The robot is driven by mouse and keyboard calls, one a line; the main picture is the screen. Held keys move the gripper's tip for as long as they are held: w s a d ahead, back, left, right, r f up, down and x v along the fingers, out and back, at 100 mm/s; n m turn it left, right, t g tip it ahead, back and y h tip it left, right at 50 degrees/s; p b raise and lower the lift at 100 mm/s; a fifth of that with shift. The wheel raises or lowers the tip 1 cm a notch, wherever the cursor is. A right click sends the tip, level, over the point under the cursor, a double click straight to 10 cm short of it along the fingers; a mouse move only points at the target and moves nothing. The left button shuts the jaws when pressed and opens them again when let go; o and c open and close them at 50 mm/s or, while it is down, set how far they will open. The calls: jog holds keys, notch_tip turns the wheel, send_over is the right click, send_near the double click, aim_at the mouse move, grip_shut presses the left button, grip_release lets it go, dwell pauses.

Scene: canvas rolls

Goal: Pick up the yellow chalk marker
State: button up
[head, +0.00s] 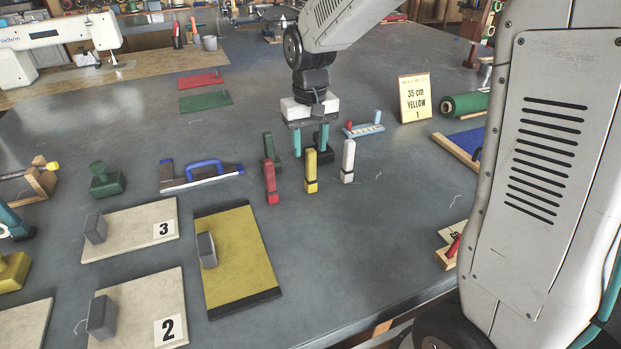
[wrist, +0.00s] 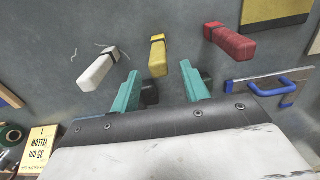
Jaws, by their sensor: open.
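The white marker (head: 348,161) stands to the right and the red marker (head: 271,184) to the left. A green marker (head: 268,147) is partly hidden behind the red one.
A black marker (head: 326,156) stands close to the right finger. A sign reading "35 cm YELLOW 1" (head: 415,97) is at back right. A blue-handled tool (head: 202,176) lies left. A yellow canvas sheet (head: 238,265) lies in front; bare table lies right of it.

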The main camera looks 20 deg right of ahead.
aim_at(311, 161)
jog(key=f, duration=0.5)
jog(key=shift+s+f, duration=0.1)
jog(key=shift+s, duration=0.2)
grip_shut()
jog(key=shift+r, duration=0.75)
notch_tip(311, 161, up, 2)
jog(key=shift+r, duration=0.2)
jog(key=s+d+r, duration=0.1)
jog(key=s+d, duration=0.7)
jog(key=s, duration=0.5)
jog(key=shift+s+d, duration=0.25)
jog(key=shift+s, duration=0.05)
